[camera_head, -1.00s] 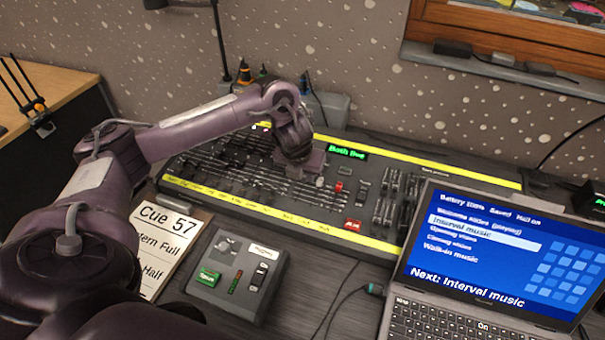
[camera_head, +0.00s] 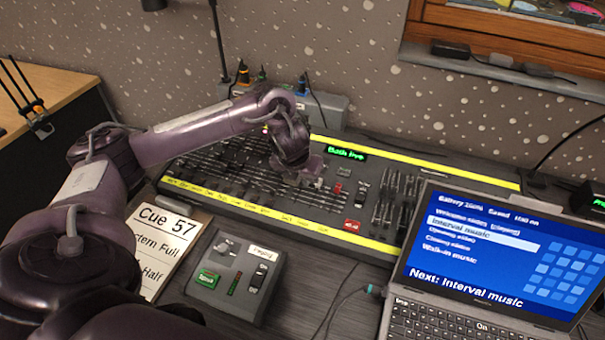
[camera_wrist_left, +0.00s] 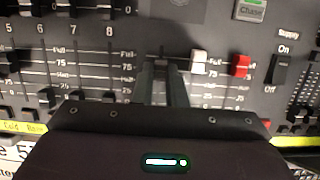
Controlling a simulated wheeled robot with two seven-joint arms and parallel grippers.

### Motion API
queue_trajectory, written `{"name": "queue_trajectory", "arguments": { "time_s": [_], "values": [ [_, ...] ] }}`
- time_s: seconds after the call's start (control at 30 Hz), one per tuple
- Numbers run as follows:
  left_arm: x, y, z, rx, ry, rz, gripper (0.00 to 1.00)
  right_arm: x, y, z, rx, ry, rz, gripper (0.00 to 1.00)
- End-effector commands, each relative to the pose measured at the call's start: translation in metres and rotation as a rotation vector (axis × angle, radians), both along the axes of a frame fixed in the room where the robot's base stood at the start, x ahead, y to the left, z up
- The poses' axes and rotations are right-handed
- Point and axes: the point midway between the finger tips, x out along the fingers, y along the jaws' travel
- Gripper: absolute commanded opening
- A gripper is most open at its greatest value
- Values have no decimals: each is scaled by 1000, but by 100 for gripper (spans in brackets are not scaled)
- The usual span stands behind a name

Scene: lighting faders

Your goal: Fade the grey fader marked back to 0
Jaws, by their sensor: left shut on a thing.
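The lighting desk (camera_head: 415,262) lies on the table with rows of faders and a yellow label strip. My left gripper (camera_head: 305,176) reaches down over the middle of the desk. In the left wrist view its narrow fingers (camera_wrist_left: 163,72) are shut at the fader column just left of a white knob (camera_wrist_left: 198,60) and a red knob (camera_wrist_left: 241,66). The grey fader's knob is hidden between the fingers, near the upper part of its scale. The fader's written label is covered by the gripper body. My right gripper is not in view.
Numbered faders (camera_wrist_left: 65,75) stand left of the fingers. A small control box (camera_head: 237,275) and a cue sheet (camera_head: 163,238) lie in front of the desk. A laptop (camera_head: 490,262) stands at the right. Cables run between box and laptop.

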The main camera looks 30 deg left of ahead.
Motion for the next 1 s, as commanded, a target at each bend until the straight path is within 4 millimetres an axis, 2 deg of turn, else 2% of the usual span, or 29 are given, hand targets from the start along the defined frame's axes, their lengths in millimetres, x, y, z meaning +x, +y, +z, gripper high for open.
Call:
{"name": "queue_trajectory", "arguments": {
  "time_s": [0.9, 1.0],
  "values": [
    [-46, -11, -4, 0, 4, -1, 3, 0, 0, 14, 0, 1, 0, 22],
    [-46, -11, -5, 1, 3, -1, 3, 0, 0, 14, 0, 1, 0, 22]
  ]
}}
